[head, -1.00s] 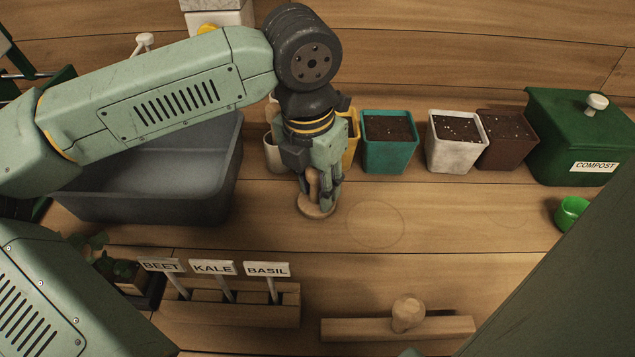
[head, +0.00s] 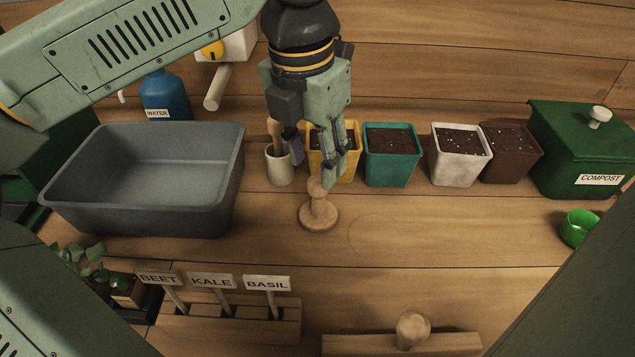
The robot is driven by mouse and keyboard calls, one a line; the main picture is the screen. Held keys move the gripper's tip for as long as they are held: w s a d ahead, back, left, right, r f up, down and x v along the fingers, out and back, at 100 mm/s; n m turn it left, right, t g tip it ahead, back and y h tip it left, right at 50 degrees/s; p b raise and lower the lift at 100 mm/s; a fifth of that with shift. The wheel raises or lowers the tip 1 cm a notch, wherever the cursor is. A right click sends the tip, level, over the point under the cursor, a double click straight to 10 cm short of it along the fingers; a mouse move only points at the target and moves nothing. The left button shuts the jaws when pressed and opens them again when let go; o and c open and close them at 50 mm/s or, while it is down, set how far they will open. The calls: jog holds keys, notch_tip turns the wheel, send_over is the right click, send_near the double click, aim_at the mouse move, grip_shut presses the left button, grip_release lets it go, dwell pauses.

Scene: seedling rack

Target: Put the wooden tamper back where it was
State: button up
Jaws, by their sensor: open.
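The wooden tamper (head: 319,215) stands upright on its round base on the bench, its handle pointing up. My gripper (head: 322,166) is open just above and behind its handle; the fingers partly overlap the handle's top in this view. I cannot tell whether a fingertip still touches it. A faint round outline (head: 386,232) marks the bench just right of the tamper, and the tamper's base sits beside it rather than on it.
Yellow (head: 348,172), teal (head: 392,160), white (head: 458,158) and brown pots stand behind. A grey tub (head: 70,200) is at left, a green compost bin (head: 560,150) at right. A label rack (head: 230,325) and a knobbed wooden bar (head: 455,343) lie in front.

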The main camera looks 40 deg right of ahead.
jog(key=shift+a+r, duration=0.2)
jog(key=shift+r, duration=1.3)
jog(key=shift+s, duration=0.15)
